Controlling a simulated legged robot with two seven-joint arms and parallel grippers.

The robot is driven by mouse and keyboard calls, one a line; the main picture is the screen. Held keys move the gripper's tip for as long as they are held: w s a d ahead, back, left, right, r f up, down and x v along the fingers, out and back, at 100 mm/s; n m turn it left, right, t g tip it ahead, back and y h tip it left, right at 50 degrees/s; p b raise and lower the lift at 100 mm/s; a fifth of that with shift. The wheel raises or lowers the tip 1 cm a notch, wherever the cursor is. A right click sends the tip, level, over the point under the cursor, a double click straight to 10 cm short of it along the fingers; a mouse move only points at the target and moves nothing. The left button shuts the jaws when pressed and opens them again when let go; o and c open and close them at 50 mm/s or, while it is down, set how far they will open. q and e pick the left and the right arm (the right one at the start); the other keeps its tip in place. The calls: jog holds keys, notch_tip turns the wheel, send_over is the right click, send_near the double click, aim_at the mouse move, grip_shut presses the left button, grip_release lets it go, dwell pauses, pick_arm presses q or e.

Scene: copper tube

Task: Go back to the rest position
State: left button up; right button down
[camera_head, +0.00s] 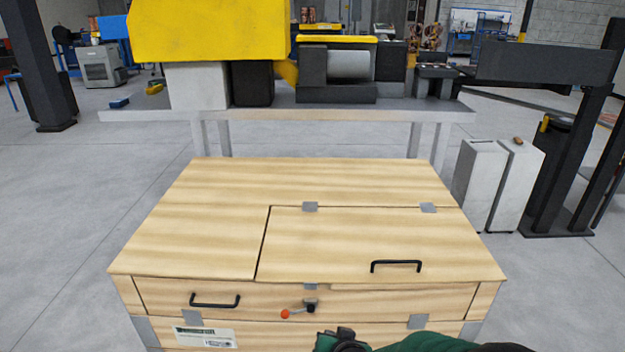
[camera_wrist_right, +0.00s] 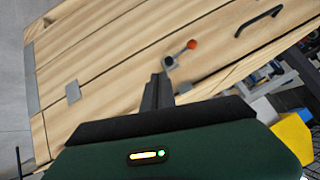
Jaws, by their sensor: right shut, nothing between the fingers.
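My right gripper (camera_head: 338,341) is at the bottom edge of the head view, in front of the wooden crate (camera_head: 220,185). In the right wrist view its fingers (camera_wrist_right: 157,82) are together, with nothing seen between them. The fingertips point at the crate's front, near the grey latch (camera_head: 309,304) with an orange-red knob (camera_head: 285,313). The knob also shows in the wrist view (camera_wrist_right: 192,44), just beyond the fingertips; a gap seems to separate them, though depth is hard to judge. My left gripper is in neither view.
The crate's hinged lid panel (camera_head: 370,235) lies closed, with a black handle (camera_head: 396,265). Another black handle (camera_head: 215,301) is on the crate's front. A workbench (camera_head: 290,115) with machines stands behind. Grey bins (camera_head: 497,185) stand at right. Floor left of the crate is clear.

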jog(key=s+d+n+g+h, duration=0.2)
jog(key=s+d+g, duration=0.5)
jog(key=s+d, duration=1.15)
jog(key=a+p+v, duration=0.1)
jog(key=p+v, duration=0.8)
jog(key=w+a+p+v, duration=0.1)
jog(key=p+v, duration=0.8)
jog(key=p, duration=0.1)
jog(key=shift+w+a+r, duration=0.25)
jog(key=shift+a+r, duration=0.05)
jog(key=shift+r, duration=0.1)
jog(key=c, duration=2.1)
grip_release()
jog(key=shift+c, duration=0.2)
